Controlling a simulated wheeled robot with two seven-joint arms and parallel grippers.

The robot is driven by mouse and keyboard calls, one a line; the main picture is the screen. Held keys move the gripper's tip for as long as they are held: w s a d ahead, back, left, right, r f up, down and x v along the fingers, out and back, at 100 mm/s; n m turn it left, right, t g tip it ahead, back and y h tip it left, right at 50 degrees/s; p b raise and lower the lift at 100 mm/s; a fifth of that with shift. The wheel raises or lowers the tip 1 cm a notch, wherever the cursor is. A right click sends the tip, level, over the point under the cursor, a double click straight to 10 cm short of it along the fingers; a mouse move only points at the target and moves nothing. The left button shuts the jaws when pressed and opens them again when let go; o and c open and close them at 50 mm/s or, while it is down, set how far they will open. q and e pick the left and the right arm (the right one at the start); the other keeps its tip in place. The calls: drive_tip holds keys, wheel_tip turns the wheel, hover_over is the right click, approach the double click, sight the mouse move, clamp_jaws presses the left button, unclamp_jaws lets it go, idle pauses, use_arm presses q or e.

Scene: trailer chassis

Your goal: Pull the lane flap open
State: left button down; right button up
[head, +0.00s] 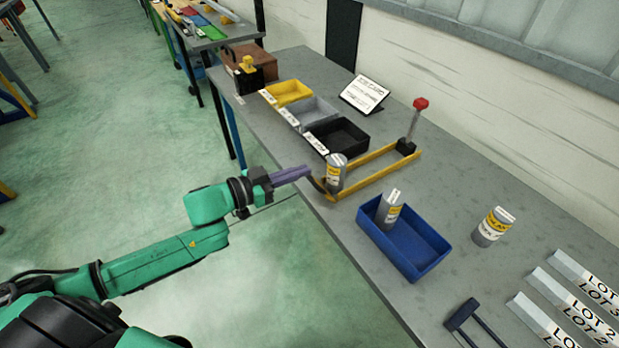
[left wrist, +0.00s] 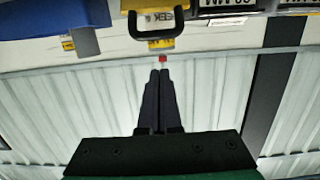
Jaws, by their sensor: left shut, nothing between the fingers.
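The lane is a pair of yellow rails (head: 375,174) on the grey bench, with a grey labelled canister (head: 336,172) standing at its near end. A dark handle (head: 319,185), seemingly the lane flap's, is at that end by the bench edge. The left wrist view shows a black U-shaped handle (left wrist: 134,27) in front of a labelled canister (left wrist: 161,44). My left gripper (head: 309,171) is shut and empty, its purple-grey fingers pointing at the handle. In the left wrist view its fingertips (left wrist: 160,72) appear apart from the handle. The flap panel is not clearly visible. My right gripper is out of view.
A lever with a red knob (head: 421,103) stands at the lane's far end. A blue bin (head: 430,274) holding a canister stands right of the lane, with another canister (head: 492,227) beyond. Yellow, grey and black trays (head: 352,150) stand to the left. Open floor lies before the bench.

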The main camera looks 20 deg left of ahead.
sight(309, 179)
use_arm(q)
drive_tip(key=x, duration=0.3)
drive_tip(key=p+x, duration=0.1)
drive_tip(key=x, duration=0.2)
drive_tip(key=shift+r, duration=0.2)
drive_tip(key=s+a+f, duration=0.1)
drive_tip(key=s+f+p, duration=0.1)
drive_tip(key=f, duration=0.1)
drive_tip(key=shift+s+a, duration=0.3)
drive_tip(key=shift+a, duration=0.1)
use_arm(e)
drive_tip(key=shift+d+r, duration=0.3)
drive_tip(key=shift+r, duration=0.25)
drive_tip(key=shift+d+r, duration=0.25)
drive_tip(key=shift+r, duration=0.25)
use_arm(q)
drive_tip(key=shift+f, duration=0.1)
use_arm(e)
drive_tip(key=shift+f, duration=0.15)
